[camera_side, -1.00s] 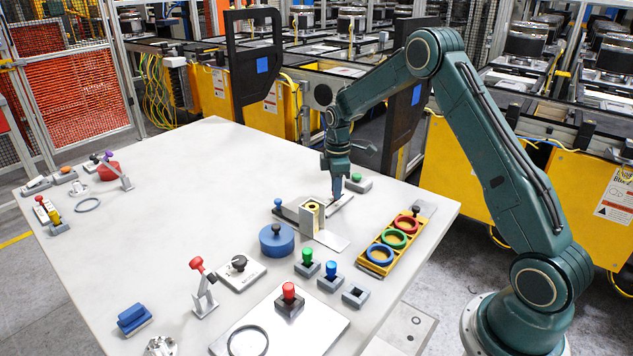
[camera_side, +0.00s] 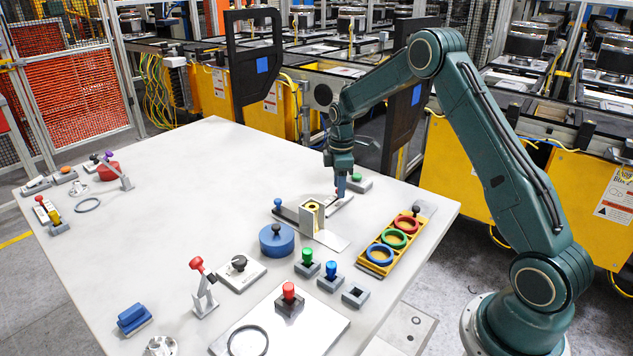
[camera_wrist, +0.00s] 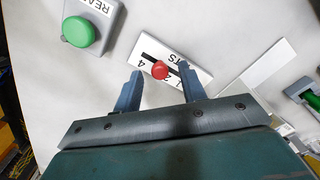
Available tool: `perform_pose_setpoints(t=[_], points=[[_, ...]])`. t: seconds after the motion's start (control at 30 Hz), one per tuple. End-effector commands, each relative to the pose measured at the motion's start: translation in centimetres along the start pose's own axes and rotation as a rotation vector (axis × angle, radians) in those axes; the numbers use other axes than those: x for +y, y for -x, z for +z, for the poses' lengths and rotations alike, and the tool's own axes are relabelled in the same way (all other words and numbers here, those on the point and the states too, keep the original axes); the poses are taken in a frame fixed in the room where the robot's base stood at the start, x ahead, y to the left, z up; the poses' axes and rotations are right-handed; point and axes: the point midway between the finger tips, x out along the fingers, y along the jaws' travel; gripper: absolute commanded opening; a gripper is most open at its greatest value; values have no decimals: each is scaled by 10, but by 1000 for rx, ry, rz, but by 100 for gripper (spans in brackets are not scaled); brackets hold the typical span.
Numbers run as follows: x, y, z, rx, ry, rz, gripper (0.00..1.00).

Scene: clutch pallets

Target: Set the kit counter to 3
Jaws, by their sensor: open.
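The kit counter is a white plate (camera_wrist: 186,64) with a dark slot, a red knob (camera_wrist: 160,69) and printed figures that appear upside down in the wrist view. A 4 reads to the left of the knob; other marks are partly hidden by the knob and the right finger. In the side view the plate (camera_side: 343,203) lies below my gripper, mostly clear on its right side. My gripper (camera_wrist: 161,70) is open, with one finger on each side of the red knob. In the side view my gripper (camera_side: 340,188) points down over the counter, and contact cannot be told.
A green button (camera_wrist: 78,31) on a labelled box stands close by, behind the counter in the side view (camera_side: 356,178). A beige block (camera_side: 310,217) and a yellow tray (camera_side: 375,264) with coloured rings stand nearer the front.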

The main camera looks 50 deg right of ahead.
Motion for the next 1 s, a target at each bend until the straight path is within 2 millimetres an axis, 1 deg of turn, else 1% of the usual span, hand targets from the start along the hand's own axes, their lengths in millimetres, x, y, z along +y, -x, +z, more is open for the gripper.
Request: perform_pose_setpoints(t=[0.17, 0.27, 0.7, 0.9, 1.0], points=[[0, 15, 0, 1, 0, 2, 41], [1, 29, 0, 2, 0, 4, 41], [1, 102, 0, 2, 0, 5, 41], [1, 125, 0, 1, 0, 3, 41], [0, 131, 0, 1, 0, 2, 41]])
